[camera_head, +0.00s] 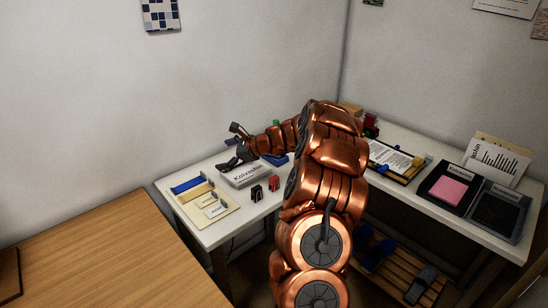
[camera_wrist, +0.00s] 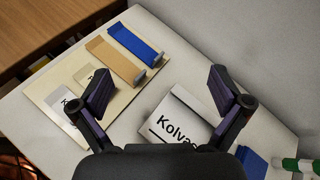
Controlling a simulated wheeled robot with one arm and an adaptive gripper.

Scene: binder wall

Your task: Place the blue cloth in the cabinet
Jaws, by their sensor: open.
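A flat blue strip (camera_head: 187,185) lies on a pale board on the white table; it also shows in the wrist view (camera_wrist: 134,44), with a small grey piece at its end. A second blue item (camera_head: 277,159) lies behind the white box, and its edge shows in the wrist view (camera_wrist: 250,162). I cannot tell which of the two is the cloth. My gripper (camera_head: 236,147) is open and empty above the white box, apart from both blue items. In the wrist view its fingers (camera_wrist: 162,88) are spread wide. I cannot make out a cabinet for certain.
A white box lettered "Kolvas" (camera_wrist: 173,117) lies below my gripper. The pale board (camera_head: 213,220) also holds a tan strip (camera_wrist: 113,60). Small black and red items (camera_head: 273,183) stand nearby. A wooden surface (camera_head: 110,255) is at left; walls close the back.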

